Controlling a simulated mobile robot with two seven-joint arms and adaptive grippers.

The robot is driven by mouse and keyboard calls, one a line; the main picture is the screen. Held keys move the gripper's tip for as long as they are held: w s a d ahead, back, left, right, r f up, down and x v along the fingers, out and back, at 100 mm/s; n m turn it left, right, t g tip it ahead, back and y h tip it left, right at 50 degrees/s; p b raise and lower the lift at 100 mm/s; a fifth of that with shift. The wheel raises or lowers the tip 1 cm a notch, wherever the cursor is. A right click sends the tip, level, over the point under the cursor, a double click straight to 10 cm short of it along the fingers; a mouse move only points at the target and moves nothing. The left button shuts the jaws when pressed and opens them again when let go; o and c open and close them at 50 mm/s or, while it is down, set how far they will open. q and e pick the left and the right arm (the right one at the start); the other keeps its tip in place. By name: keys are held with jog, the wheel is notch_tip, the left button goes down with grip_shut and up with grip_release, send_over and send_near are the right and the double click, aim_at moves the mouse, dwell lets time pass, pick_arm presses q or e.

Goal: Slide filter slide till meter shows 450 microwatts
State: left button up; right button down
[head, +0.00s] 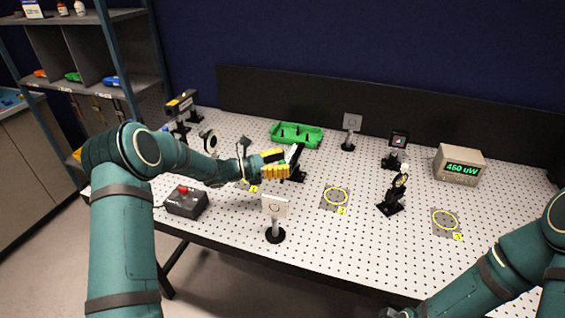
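The meter (459,166) is a beige box at the right back of the board. Its green digits look like 460 uW, but they are small. My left gripper (287,164), with yellow fingers, reaches in from the left to a dark upright mount with a pale slanted plate (295,155), which seems to be the filter slide. The fingertips are at or against its left side and hide part of it. I cannot tell whether they grip it.
The perforated board holds a black box with a red button (186,202), a white card on a post (275,212), a black-mounted optic (394,194), a green tray (297,134) and yellow ring marks (336,196). The front right of the board is mostly clear.

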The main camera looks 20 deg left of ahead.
pick_arm(q)
jog(key=v, duration=1.2)
dwell(0.4)
jog(key=shift+s, duration=0.1)
